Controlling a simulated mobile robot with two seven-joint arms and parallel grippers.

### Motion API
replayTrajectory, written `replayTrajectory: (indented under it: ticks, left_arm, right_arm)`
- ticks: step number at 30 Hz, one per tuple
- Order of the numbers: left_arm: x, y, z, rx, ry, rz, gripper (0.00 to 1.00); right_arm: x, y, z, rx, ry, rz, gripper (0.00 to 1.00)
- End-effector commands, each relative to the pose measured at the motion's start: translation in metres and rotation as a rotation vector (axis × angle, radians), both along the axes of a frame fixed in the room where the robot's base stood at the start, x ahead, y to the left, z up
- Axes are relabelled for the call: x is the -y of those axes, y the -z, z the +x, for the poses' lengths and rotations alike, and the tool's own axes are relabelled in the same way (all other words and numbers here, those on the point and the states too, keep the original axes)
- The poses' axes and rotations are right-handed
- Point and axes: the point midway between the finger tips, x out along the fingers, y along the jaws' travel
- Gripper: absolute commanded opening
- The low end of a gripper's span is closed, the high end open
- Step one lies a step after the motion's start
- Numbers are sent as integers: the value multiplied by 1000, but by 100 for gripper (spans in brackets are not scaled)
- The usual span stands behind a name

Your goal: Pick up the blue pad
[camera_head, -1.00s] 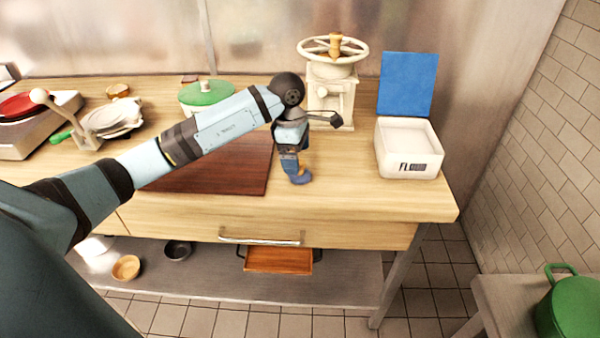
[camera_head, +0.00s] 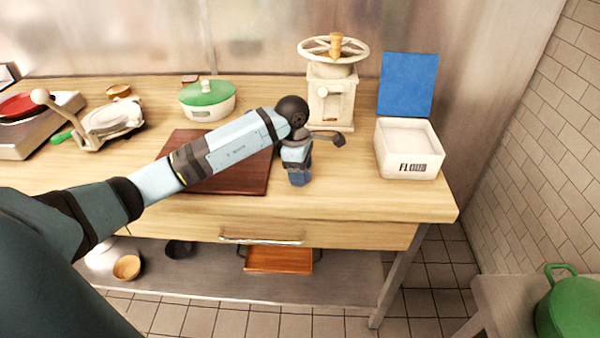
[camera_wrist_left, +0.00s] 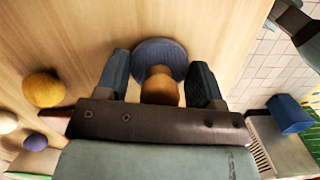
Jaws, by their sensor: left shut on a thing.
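The blue pad (camera_wrist_left: 160,53) is a round, dark blue disc with a wooden knob (camera_wrist_left: 160,88) in the left wrist view. In the head view my left gripper (camera_head: 299,178) points down over the counter, right of the dark brown board and in front of the cream mill. The pad cannot be made out clearly there. Whether the disc touches the counter cannot be told. My right gripper is not in view.
The cream mill (camera_head: 331,92) stands behind the gripper. A flour bin (camera_head: 407,150) with a blue square panel (camera_head: 408,84) is to its right. The brown board (camera_head: 250,180) and green-lidded pot (camera_head: 207,94) are to its left. The counter's front right is clear.

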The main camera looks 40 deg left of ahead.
Motion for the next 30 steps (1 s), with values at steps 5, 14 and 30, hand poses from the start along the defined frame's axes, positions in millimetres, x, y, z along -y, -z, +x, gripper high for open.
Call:
replayTrajectory:
  ticks: [5,14,30]
  left_arm:
    - [0,0,0,0,0,0,38]
    - [0,-12,1,3,0,1,38]
    - [0,-144,1,6,0,1,38]
  right_arm:
    - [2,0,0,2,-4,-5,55]
    - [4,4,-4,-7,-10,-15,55]
    - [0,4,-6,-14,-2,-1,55]
